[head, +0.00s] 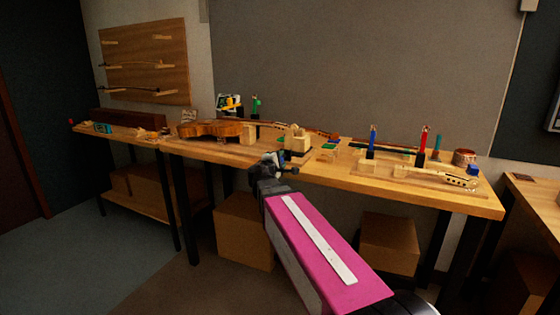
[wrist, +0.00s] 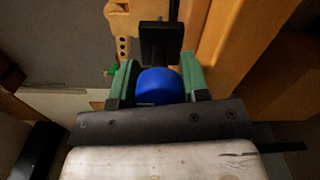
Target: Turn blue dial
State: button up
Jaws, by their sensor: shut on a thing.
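The blue dial (wrist: 158,87) is a round blue knob in the middle of the wrist view. My gripper (wrist: 157,80) has one green-padded finger on each side of it and is shut on it. A black block (wrist: 160,42) sits just beyond the dial. In the head view my gripper (head: 276,163) is at the front edge of the workbench (head: 330,180), near its middle. The dial is too small or hidden to make out there.
A violin body (head: 210,130) lies on the bench to the left of my gripper. A wooden block fixture (head: 297,140) stands just behind it. Blue (head: 372,140) and red (head: 423,140) handled tools stand upright to the right. Cardboard boxes (head: 243,230) sit below.

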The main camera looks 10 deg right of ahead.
jog(key=o, duration=0.9)
